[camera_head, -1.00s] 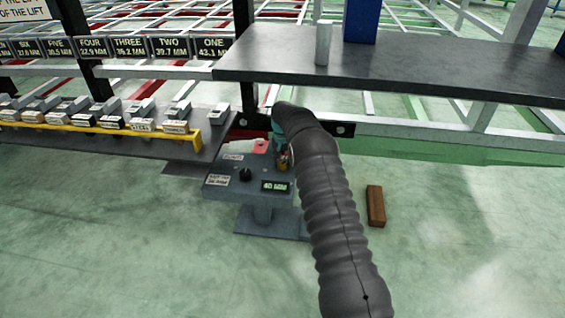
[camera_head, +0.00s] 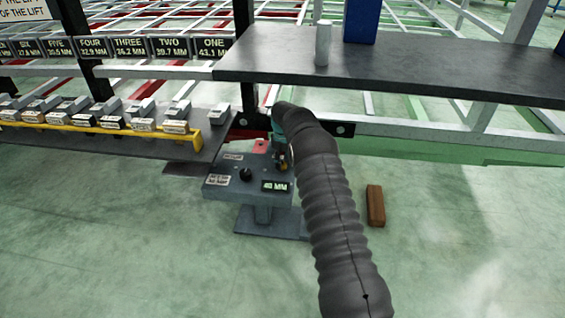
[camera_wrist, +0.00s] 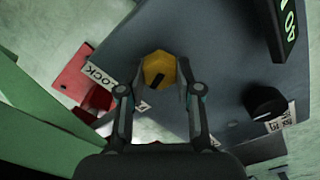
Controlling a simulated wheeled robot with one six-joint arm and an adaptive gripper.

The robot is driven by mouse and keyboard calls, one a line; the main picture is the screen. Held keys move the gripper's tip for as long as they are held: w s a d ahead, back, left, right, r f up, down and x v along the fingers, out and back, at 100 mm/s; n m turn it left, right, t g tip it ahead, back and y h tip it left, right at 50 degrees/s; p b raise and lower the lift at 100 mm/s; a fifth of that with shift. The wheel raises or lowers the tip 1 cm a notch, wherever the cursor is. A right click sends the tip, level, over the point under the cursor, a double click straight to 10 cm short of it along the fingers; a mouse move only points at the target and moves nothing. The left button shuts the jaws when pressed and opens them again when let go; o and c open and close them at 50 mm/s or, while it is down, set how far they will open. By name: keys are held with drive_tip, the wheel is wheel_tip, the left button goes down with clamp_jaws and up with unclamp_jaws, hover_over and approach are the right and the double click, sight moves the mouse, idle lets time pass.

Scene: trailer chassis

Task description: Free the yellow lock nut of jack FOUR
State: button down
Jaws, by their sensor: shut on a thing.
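The yellow lock nut (camera_wrist: 158,70) is a hexagon with a dark slot in it, on the grey jack panel (camera_wrist: 215,75) in the wrist view. My gripper (camera_wrist: 156,82) has one finger on each side of the nut and is shut on it. A label ending in "LOCK" (camera_wrist: 98,74) lies beside the left finger. In the head view the panel stands on a grey pedestal (camera_head: 263,213), and my gripper is mostly hidden behind my arm. The panel carries a black knob (camera_head: 245,175) and a display (camera_head: 275,186) reading 40 MM. No jack number is readable on the panel.
Signs above the rail include FOUR (camera_head: 92,47), reading 32.9 MM. A dark shelf (camera_head: 420,75) with a light cylinder (camera_head: 323,44) overhangs behind my arm. Several blocks line a yellow-edged ledge (camera_head: 190,138) at left. A brown block (camera_head: 376,205) lies on open floor at right.

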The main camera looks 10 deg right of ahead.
drive_tip(key=shift+a+n, duration=0.1)
drive_tip(key=shift+n, duration=2.2)
drive_tip(key=c, duration=0.8)
unclamp_jaws()
drive_tip(key=shift+a, duration=0.1)
drive_tip(key=shift+r, duration=0.1)
wheel_tip(320, 180, up, 12)
drive_tip(key=shift+f, duration=0.1)
